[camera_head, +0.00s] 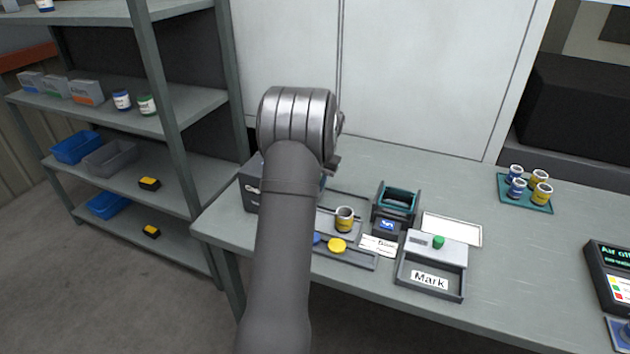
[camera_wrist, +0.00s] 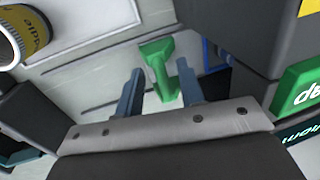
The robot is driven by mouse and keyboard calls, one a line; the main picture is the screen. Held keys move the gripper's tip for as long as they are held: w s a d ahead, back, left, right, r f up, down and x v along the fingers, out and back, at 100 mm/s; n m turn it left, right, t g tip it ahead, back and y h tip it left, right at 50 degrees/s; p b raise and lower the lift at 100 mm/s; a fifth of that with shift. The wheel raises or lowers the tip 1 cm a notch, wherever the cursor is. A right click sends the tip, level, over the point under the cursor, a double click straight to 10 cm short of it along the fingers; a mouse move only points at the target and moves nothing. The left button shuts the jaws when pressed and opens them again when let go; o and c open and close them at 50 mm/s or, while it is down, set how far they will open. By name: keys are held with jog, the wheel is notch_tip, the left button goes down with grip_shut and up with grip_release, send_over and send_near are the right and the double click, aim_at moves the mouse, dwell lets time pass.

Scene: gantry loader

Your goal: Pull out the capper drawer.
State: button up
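A green T-shaped handle (camera_wrist: 158,62) shows in the wrist view, with its bar at the top and its stem running down between my fingers. My gripper (camera_wrist: 159,72) is open, with one finger on each side of the stem and a visible gap on both sides. Contact with the handle does not show. A dark block with a green label (camera_wrist: 298,92), its lettering partly cut off, stands right of the fingers. In the head view my arm hides the gripper, the green handle and most of a dark grey box (camera_head: 249,200) on the left of the table.
A yellow-labelled can (camera_wrist: 32,32) is close on the left in the wrist view; a yellow can (camera_head: 344,222) stands on the table. Right of it are a teal-topped holder (camera_head: 397,200) and a grey "Mark" tray (camera_head: 402,277). The table's middle right (camera_head: 530,250) is clear.

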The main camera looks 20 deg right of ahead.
grip_shut()
jog(key=s+d, duration=1)
jog(key=shift+s+d, duration=0.1)
jog(key=shift+d, duration=0.1)
grip_release()
jog(key=shift+s, duration=0.1)
notch_tip(320, 180, up, 17)
jog(key=s+d, duration=0.2)
jog(key=shift+s+d, duration=0.15)
dwell(0.3)
